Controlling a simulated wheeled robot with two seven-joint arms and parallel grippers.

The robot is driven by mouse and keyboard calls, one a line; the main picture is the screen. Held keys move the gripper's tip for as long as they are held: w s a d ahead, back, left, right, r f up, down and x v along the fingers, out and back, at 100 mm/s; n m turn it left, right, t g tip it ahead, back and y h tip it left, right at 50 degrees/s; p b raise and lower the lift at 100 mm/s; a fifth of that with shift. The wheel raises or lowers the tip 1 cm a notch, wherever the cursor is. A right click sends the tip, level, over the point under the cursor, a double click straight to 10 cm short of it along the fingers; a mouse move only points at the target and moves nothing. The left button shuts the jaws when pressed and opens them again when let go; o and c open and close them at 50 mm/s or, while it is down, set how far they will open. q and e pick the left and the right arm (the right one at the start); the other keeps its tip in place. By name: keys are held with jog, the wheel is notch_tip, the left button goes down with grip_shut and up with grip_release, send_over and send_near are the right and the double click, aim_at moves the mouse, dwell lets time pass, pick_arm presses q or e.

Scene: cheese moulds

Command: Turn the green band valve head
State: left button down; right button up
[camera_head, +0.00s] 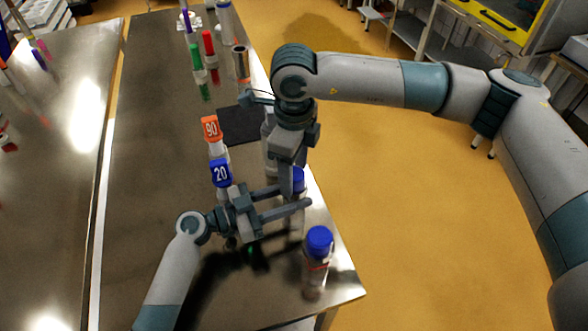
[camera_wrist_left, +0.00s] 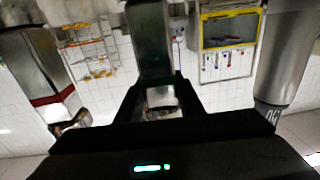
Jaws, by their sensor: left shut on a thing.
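I cannot pick out a valve head with a green band in either view. My left gripper (camera_head: 298,204) comes in from the lower left, its fingers pointing right beside a blue-capped bottle (camera_head: 298,176). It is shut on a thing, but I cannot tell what. In the left wrist view a small pale piece (camera_wrist_left: 162,97) shows between dark gripper parts. My right gripper (camera_head: 287,182) points down close above the left one and near that bottle. Its fingers overlap other parts, so its opening is unclear.
A second blue-capped bottle (camera_head: 318,256) stands near the table's right edge. A green-topped tube (camera_head: 196,57) and a red-topped tube (camera_head: 208,44) stand farther back. The metal table (camera_head: 150,180) is clear at left.

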aim_at(294, 173)
jog(key=shift+r, duration=0.1)
notch_tip(294, 173, up, 12)
dwell(0.8)
pick_arm(q)
jog(key=c, duration=1.1)
grip_release()
jog(key=shift+a, duration=0.1)
jog(key=v, duration=1.2)
jog(key=shift+f, duration=0.1)
pick_arm(e)
jog(key=shift+f, duration=0.2)
